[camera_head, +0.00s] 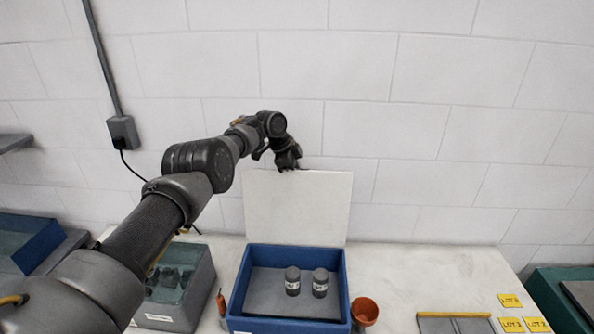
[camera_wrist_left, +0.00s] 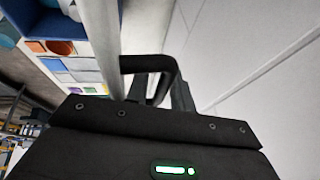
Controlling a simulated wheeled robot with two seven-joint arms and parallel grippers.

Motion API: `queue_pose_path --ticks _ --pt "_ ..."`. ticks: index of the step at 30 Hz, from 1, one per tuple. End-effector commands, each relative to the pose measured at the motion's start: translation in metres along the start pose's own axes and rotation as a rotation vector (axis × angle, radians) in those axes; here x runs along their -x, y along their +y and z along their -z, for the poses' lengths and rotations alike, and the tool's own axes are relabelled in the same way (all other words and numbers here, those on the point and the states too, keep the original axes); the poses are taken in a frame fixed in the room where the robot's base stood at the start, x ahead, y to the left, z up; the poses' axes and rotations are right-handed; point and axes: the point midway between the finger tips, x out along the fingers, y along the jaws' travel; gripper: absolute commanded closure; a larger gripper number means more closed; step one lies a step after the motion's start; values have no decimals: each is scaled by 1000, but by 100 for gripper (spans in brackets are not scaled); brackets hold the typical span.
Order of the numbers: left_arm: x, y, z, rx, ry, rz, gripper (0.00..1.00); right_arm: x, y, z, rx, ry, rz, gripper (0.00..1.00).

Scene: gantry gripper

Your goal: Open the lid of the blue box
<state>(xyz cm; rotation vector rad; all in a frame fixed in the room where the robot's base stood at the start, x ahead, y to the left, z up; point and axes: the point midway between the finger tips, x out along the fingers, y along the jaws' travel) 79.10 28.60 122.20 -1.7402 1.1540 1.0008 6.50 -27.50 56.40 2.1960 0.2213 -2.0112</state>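The blue box (camera_head: 238,291) stands on the pale worktop, open at the top. Its lid (camera_head: 297,208), a pale panel, stands up roughly vertical at the box's back edge. Two grey cylinders (camera_head: 292,281) with white labels stand inside the box. In the left wrist view the lid shows edge-on as a pale strip (camera_wrist_left: 98,40) beside the dark fingers (camera_wrist_left: 150,92). I cannot tell whether the fingers touch the lid or how far apart they are. My right gripper is in neither view.
A clear-sided container (camera_head: 184,287) stands left of the box, with an orange-handled tool (camera_head: 221,303) between them. An orange cup (camera_head: 365,311) stands close to the box's right side. Yellow tags (camera_head: 511,325) lie at the right. The white wall is close behind the lid.

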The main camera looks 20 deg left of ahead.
Motion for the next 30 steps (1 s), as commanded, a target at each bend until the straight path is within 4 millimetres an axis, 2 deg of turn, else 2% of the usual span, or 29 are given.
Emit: queue_pose_path --ticks 2,10,14,24,30 --pt "1 -1 1 -1 1 3 66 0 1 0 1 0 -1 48" --pt "3 -3 3 -3 4 8 66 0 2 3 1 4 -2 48" --pt "12 -4 2 -3 4 11 66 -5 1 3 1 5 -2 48" --pt "73 -3 0 -2 6 9 66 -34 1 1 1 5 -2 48" --pt "101 -3 0 -1 4 7 66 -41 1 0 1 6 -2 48"
